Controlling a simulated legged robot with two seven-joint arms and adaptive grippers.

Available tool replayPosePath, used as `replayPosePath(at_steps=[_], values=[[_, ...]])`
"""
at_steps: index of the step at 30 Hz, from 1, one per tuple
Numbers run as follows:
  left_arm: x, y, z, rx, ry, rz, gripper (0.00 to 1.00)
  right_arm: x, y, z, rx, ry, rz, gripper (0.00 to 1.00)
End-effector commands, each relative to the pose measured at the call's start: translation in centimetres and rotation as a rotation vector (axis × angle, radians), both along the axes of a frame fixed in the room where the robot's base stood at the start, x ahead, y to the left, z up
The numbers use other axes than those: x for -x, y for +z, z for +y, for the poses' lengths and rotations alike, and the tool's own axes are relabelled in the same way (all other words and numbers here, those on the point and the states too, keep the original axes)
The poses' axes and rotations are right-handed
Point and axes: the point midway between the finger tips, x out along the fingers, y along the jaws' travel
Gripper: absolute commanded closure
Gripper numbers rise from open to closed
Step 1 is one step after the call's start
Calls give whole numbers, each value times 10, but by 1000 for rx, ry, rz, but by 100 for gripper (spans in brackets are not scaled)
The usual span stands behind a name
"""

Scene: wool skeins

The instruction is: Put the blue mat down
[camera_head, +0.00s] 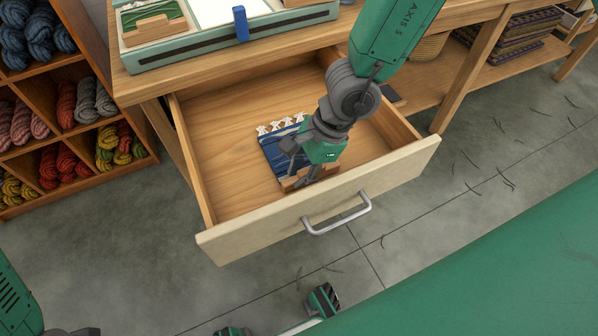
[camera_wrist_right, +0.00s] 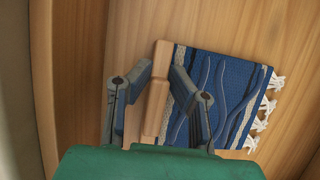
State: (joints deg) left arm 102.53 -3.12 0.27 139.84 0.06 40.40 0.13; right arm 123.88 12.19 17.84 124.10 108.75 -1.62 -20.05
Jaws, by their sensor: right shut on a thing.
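The blue mat (camera_head: 272,146) is woven with wavy darker stripes and has white tassels along one end. It is inside the open drawer, over the drawer's wooden floor (camera_head: 225,150); I cannot tell if it rests fully on it. My right gripper (camera_head: 303,183) reaches down into the drawer near its front panel. In the right wrist view the gripper (camera_wrist_right: 162,72) has a finger on each side of the wooden bar (camera_wrist_right: 157,95) at the edge of the mat (camera_wrist_right: 225,90). It is shut on the mat there.
The drawer's front panel (camera_head: 270,222) with its metal handle (camera_head: 338,215) stands close to my right gripper. The drawer floor left of the mat is clear. A tray (camera_head: 225,42) sits on the tabletop above. Shelves of wool skeins (camera_head: 60,105) stand at the left.

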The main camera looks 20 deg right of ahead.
Motion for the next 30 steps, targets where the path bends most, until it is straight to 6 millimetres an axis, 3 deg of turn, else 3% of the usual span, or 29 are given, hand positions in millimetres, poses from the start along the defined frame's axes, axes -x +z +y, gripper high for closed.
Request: replayPosePath(at_steps=[2,3,4,17,30], values=[[0,-3,0,0,0,0,69,0,-3,0,0,0,0,100],[0,-2,0,0,0,0,69,0,-2,0,0,0,0,70],[0,-2,0,0,0,0,69,0,-2,0,0,0,0,63],[0,5,0,0,0,0,69,0,7,-2,-2,-2,1,63],[0,64,0,0,0,0,69,2,85,-33,-4,-5,0,63]])
